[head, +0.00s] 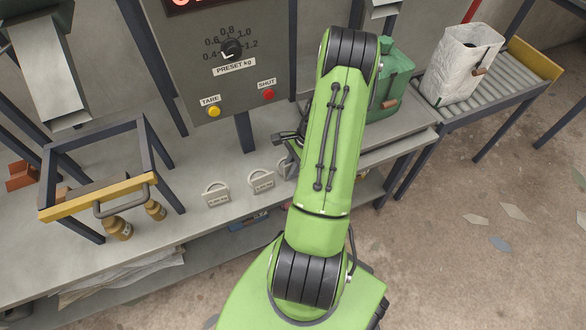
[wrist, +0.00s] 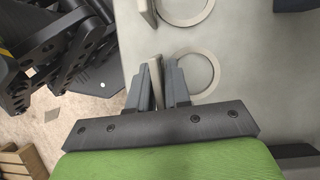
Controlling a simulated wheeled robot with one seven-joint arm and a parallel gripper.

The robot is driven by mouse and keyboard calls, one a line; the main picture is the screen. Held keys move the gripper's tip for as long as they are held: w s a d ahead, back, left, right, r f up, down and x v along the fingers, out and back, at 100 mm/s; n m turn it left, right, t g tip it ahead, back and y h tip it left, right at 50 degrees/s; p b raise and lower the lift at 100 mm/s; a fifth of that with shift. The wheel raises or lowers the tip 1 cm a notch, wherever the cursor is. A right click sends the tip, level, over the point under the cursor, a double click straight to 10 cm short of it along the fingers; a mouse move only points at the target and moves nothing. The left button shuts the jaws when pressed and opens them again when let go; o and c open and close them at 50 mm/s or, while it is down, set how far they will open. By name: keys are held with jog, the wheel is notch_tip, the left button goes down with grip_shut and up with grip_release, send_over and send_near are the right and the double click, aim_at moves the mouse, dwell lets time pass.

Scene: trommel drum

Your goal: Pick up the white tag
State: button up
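Several whitish tags, each a small labelled plate with a ring, are on the grey bench in the head view: a left tag (head: 216,198), a middle tag (head: 261,183) and a right tag (head: 285,168) partly hidden by my arm. Their labels are too small to read. In the wrist view my gripper (wrist: 158,85) has one finger on each side of a thin pale plate (wrist: 156,78), close to it. I cannot tell whether both fingers touch it. Its ring (wrist: 198,75) lies to the right. Another tag's ring (wrist: 187,8) shows above. In the head view my gripper (head: 290,138) is partly hidden.
A grey control box (head: 228,60) stands behind the tags. A stand with a yellow front bar (head: 98,198) and brass weights (head: 118,229) is at left. A green container (head: 392,75) and a white sack (head: 462,62) on a roller conveyor (head: 500,88) are at right.

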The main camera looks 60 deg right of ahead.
grip_shut()
